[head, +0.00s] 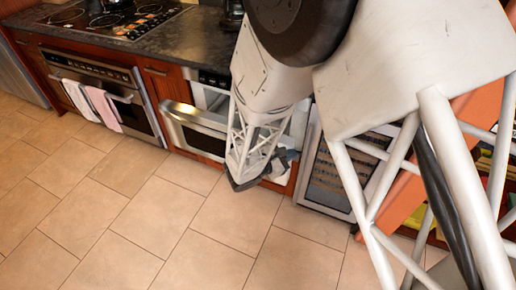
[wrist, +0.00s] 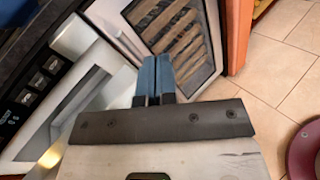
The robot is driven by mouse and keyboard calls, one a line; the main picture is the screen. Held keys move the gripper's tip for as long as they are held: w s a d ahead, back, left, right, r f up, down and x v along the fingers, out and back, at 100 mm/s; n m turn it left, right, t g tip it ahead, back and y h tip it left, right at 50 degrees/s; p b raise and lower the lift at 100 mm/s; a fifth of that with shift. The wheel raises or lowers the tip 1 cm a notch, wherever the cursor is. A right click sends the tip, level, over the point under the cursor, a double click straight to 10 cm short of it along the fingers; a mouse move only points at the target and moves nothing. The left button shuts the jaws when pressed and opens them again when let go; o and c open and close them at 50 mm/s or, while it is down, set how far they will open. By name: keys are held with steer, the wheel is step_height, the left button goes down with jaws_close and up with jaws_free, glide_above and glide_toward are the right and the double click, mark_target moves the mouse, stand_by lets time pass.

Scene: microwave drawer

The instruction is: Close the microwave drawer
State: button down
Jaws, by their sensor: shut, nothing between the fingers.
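The microwave drawer (head: 193,131) is in the middle of the head view, under the dark counter. Its steel front stands out from the cabinet, and a pale interior (head: 211,100) shows behind it. My arm hides the drawer's right part. My gripper (head: 279,166) is low at the right end of the drawer; the head view does not show whether it touches. In the wrist view my gripper (wrist: 153,72) has its blue fingers together, with nothing between them. The microwave's black control panel (wrist: 32,92) and pale parts of the unit lie to its left.
A glass-fronted wine cooler (head: 337,176) stands right of the drawer and shows beyond the fingers in the wrist view (wrist: 184,42). An oven (head: 118,96) with hanging towels is at left, below the cooktop (head: 112,18). The tiled floor (head: 170,220) in front is clear.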

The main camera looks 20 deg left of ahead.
steer(key=s+a+f+n+t+y, duration=0.2)
steer(key=s+a+f+n+y, duration=0.2)
steer(key=a+f, duration=0.3)
steer(key=s+a+f+n+t+y, duration=0.2)
steer(key=s+a+f+n+y, duration=0.2)
steer(key=a, duration=0.5)
step_height(320, 180, down, 4)
steer(key=shift+s+r+n+t+y, duration=0.1)
steer(key=shift+s+n+t+y, duration=0.4)
steer(key=shift+n, duration=0.6)
steer(key=shift+w, duration=0.35)
steer(key=w, duration=1.3)
steer(key=shift+w, duration=0.35)
steer(key=shift+d, duration=0.1)
steer(key=w, duration=2)
